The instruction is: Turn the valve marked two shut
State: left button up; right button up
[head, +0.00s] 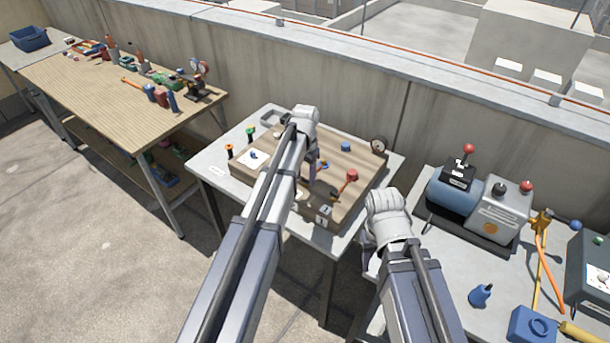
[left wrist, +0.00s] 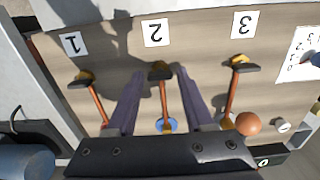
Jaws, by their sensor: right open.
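In the left wrist view three lever valves stand in a row on a wooden panel, with cards 1, 2 and 3. The middle valve's lever (left wrist: 163,98), below card 2 (left wrist: 155,32), is a thin orange bar with a blue knob (left wrist: 166,125). My left gripper (left wrist: 159,74) is open, with one finger on each side of this lever; contact cannot be told. In the head view my left gripper (head: 313,165) is over the wooden panel (head: 340,150), partly hidden by its arm. My right gripper (head: 368,242) hangs beside the panel's table, its fingers mostly hidden.
Valve one's lever (left wrist: 95,103) and valve three's lever (left wrist: 232,95), with an orange knob (left wrist: 248,123), flank the middle one closely. A gauge (head: 378,144) stands at the panel's far corner. A pump unit (head: 480,205) is on the right table.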

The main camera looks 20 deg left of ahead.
pick_arm(q)
jog(key=shift+o, duration=1.1)
notch_tip(320, 180, up, 8)
jog(key=p, duration=0.8)
jog(key=shift+f, duration=0.1)
jog(key=s+d, duration=0.6)
jog(key=s, duration=0.6)
jog(key=s+d+y, duration=0.1)
jog(key=s+d, duration=0.6)
jog(key=s, duration=0.6)
